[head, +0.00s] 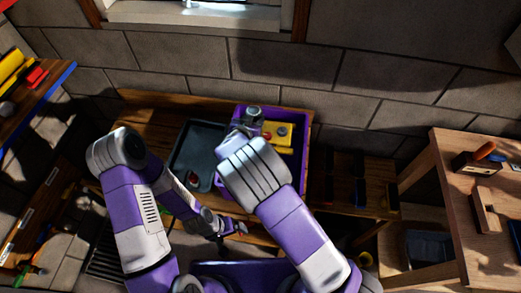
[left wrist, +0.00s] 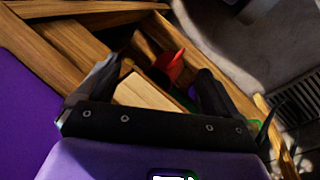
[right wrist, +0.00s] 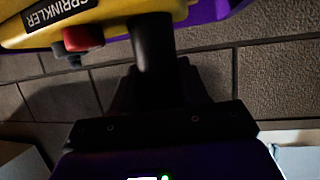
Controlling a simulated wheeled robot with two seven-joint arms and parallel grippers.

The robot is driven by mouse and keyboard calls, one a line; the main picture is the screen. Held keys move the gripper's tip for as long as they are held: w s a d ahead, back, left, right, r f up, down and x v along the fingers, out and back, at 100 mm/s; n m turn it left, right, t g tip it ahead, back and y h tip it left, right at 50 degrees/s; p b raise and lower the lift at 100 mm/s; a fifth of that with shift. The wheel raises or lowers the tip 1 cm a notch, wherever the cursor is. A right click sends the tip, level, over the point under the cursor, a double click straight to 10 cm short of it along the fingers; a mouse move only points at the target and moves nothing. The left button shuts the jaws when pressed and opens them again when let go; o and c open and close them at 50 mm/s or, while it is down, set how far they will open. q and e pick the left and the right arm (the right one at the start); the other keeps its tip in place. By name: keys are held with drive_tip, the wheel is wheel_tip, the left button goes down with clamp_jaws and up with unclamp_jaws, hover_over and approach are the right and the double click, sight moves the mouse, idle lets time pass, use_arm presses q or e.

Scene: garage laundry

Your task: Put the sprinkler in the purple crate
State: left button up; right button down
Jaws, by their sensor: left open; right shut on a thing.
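The yellow sprinkler (head: 286,142) is over or inside the purple crate (head: 307,122) in the head view; its height against the rim is hard to tell. My right gripper (head: 252,122) is shut on it at its left side. In the right wrist view the sprinkler (right wrist: 118,14) fills the upper left, with its black label and a red part. A purple strip of the crate (right wrist: 215,12) shows behind it. My left gripper (head: 232,229) is open and empty, low in front of the bench; its fingers also show in the left wrist view (left wrist: 162,78).
A dark tray (head: 188,155) lies on the wooden bench (head: 150,115) left of the crate. A wooden table (head: 450,195) with small tools stands at the right. A shelf with coloured items (head: 30,100) is at the left. A block wall is behind the bench.

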wheel_tip(320, 180, down, 8)
drive_tip(key=shift+w+b, duration=0.1)
drive_tip(key=shift+b, duration=0.5)
drive_tip(key=c, duration=0.6)
unclamp_jaws()
drive_tip(key=shift+o, duration=0.2)
drive_tip(key=v, duration=0.7)
drive_tip(key=shift+s+r+p, duration=0.15)
drive_tip(key=shift+s+p, duration=0.2)
